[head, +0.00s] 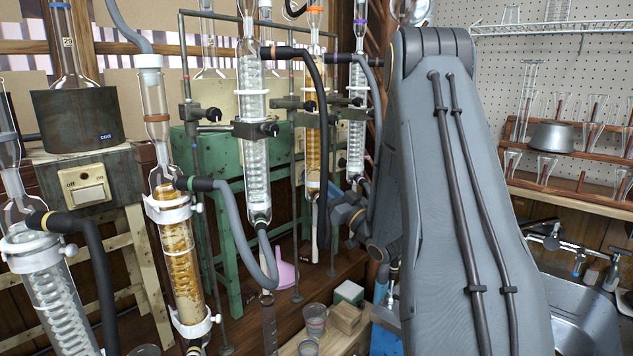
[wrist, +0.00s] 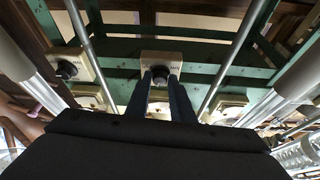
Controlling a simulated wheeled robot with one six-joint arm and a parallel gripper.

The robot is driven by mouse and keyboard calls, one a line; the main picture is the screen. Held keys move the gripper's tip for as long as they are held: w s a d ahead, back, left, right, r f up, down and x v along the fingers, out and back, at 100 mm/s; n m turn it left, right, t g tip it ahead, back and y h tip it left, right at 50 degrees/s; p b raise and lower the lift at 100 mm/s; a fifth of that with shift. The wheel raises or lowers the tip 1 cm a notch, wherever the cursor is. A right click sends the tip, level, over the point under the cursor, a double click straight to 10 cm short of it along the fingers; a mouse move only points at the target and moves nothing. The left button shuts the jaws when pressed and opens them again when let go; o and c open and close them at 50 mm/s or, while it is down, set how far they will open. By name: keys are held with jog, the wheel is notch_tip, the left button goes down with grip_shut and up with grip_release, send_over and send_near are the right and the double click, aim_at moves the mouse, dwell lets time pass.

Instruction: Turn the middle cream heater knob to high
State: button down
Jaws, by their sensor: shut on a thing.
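In the wrist view the middle cream heater (wrist: 178,58) sits on the green frame straight ahead of my gripper (wrist: 161,77). Its dark knob is between my two fingertips, mostly hidden by them, and my gripper is shut on it. The knob's setting cannot be read. Another cream heater (wrist: 88,62) with a black knob (wrist: 67,69) is to the left. In the head view my arm covers the right middle, and neither my fingertips nor the middle knob can be made out there.
Metal rods (wrist: 228,60) flank my gripper in the wrist view. In the head view, glass condensers (head: 254,150) with hoses stand left of my arm, before the green frame (head: 232,240). A cream switch box (head: 88,188) is at left, a sink (head: 590,315) at right.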

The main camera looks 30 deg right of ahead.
jog(key=m+h+p, duration=0.1)
jog(key=m+h, duration=0.1)
jog(key=m, duration=0.1)
jog(key=shift+a, duration=0.1)
jog(key=c, duration=1.6)
grip_release()
jog(key=shift+o, duration=0.2)
jog(key=b+v, duration=0.1)
jog(key=v, duration=0.7)
jog(key=shift+b, duration=0.35)
jog(key=shift+w, duration=0.1)
